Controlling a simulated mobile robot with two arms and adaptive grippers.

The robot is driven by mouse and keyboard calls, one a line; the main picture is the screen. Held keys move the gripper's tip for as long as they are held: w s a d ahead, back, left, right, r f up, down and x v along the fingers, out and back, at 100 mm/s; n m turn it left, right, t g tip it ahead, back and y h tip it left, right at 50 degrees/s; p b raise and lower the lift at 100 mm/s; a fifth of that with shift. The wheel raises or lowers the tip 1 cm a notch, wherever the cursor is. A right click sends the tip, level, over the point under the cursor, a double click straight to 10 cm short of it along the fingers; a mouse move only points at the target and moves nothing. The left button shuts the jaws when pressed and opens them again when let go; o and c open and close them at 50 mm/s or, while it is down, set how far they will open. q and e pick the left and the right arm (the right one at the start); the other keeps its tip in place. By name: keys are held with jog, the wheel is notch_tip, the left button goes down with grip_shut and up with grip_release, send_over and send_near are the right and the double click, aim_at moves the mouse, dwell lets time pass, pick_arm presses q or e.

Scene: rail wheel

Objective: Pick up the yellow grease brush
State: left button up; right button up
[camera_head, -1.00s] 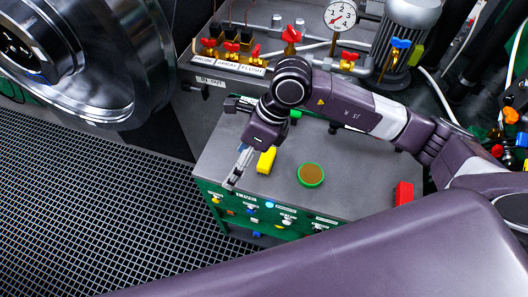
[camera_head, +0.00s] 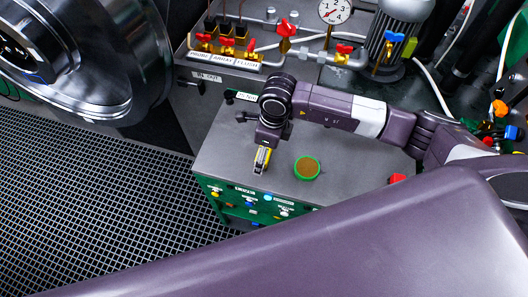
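The yellow grease brush (camera_head: 269,152) is on the grey top of the green cabinet, near its front edge. It is mostly covered by my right gripper (camera_head: 261,163), which comes down over it from above. Yellow shows beside and between the grey fingers. Whether the fingers press on the brush is too small to tell. My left gripper is not in view.
A round green tin with brown contents (camera_head: 307,168) stands just right of the gripper. A red object (camera_head: 397,179) lies farther right. Red-handled valves (camera_head: 285,29) and a gauge (camera_head: 335,10) are behind. A large metal wheel (camera_head: 90,60) is at left.

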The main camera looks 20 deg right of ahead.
jog(key=c, duration=1.3)
jog(key=shift+r, duration=0.15)
jog(key=shift+r+b, duration=2)
jog(key=shift+r, duration=7.9)
jog(key=o, duration=0.5)
jog(key=c, duration=0.3)
